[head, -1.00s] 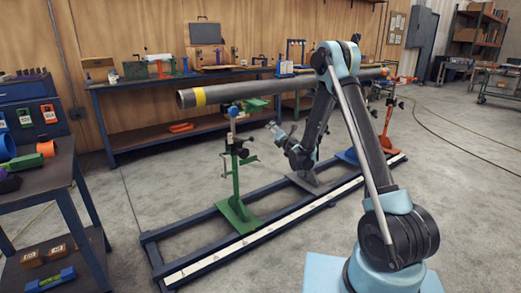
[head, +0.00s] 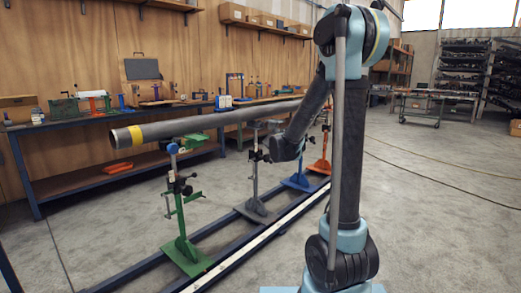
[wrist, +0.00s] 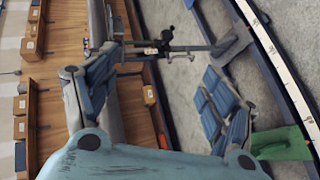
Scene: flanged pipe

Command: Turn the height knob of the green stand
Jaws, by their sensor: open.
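The green stand (head: 180,215) is upright on the rail frame at the left in the head view, under the near end of the grey pipe (head: 205,121). Its dark knob (head: 184,187) is on the upper post, with a blue part above. In the wrist view only part of its green foot (wrist: 283,143) shows at the right edge; its knob is not in view there. My gripper (wrist: 160,88) is open in the wrist view, with nothing between its fingers. In the head view its fingers cannot be made out; my wrist is near the grey stand, right of the green one.
The grey stand (head: 255,183) is beyond the green one, then the blue stand (head: 299,174) and the orange stand (head: 322,148). A white-striped rail (head: 262,231) runs along the floor. A workbench (head: 62,184) lines the back wall. Floor right of my arm is open.

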